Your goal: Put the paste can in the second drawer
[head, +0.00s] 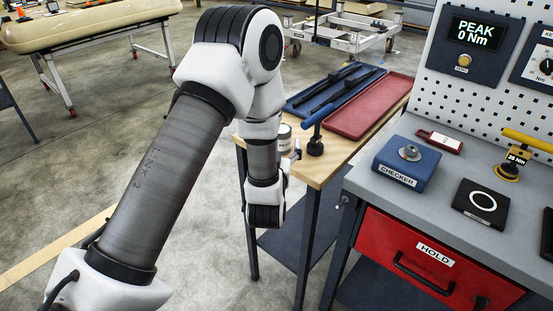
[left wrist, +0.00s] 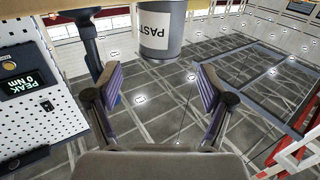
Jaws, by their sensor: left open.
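The paste can (head: 284,133) stands on the wooden table (head: 325,165), partly hidden behind my left arm in the head view. In the left wrist view the grey can with its white label (left wrist: 160,30) is just beyond the fingertips, roughly centred between them. My left gripper (left wrist: 160,78) is open and empty. In the head view the left gripper (head: 291,160) is beside the can at the table's near edge, mostly hidden by the wrist. A red drawer (head: 385,240) labelled HOLD is shut under the grey bench; no other drawer shows. My right gripper is not in view.
A blue tray (head: 310,88) and a red tray (head: 368,112) lie on the wooden table, with a blue-handled tool (head: 316,140) close to the can. The grey bench (head: 400,200) carries a blue checker box (head: 405,163), a black pad (head: 481,203) and a yellow-handled tool (head: 525,140).

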